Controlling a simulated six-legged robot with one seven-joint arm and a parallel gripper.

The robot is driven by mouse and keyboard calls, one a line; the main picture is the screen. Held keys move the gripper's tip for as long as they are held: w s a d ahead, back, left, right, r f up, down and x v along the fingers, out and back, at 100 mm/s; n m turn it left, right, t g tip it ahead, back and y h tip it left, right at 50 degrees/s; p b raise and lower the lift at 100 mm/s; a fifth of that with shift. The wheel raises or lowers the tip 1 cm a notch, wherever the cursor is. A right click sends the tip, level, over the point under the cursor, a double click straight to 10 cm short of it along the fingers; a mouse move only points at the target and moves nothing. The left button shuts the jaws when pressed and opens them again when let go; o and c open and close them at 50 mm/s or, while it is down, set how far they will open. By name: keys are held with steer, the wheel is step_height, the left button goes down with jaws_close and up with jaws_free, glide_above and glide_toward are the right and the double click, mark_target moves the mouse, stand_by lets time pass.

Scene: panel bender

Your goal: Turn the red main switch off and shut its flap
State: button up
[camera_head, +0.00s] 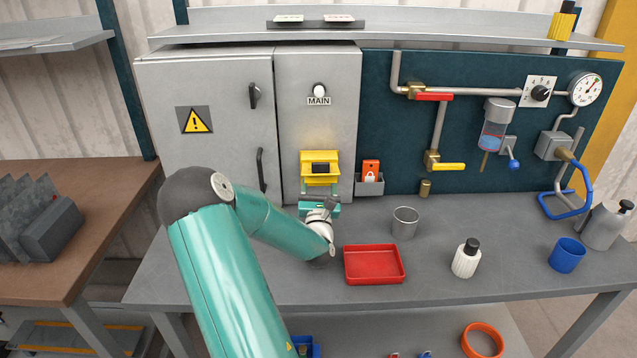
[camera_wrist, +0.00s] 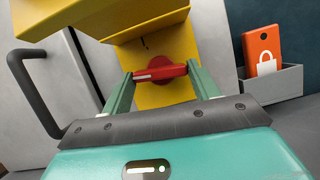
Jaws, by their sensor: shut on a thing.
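The red main switch (camera_wrist: 158,73) shows in the wrist view on a yellow plate (camera_wrist: 155,97), its bar handle lying nearly level across the picture. My gripper (camera_wrist: 160,76) is shut on this handle, one green finger at each end. The yellow flap (camera_wrist: 85,14) is open and stands out above the switch and my fingers. In the head view the yellow switch box (camera_head: 320,179) sits on the grey cabinet door, below the MAIN label (camera_head: 319,101). My gripper (camera_head: 320,188) is at its front, and the red handle is hidden there.
An orange lock tag (camera_head: 370,169) sits in a grey holder (camera_head: 369,187) just right of the switch. A black door handle (camera_head: 261,170) is to the left. The bench below holds a red tray (camera_head: 374,281) and a metal cup (camera_head: 405,223). A white lamp (camera_head: 320,90) is above MAIN.

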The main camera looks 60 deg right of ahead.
steer(key=shift+n+t, duration=0.4)
steer(key=shift+n, duration=0.4)
steer(key=o, duration=0.7)
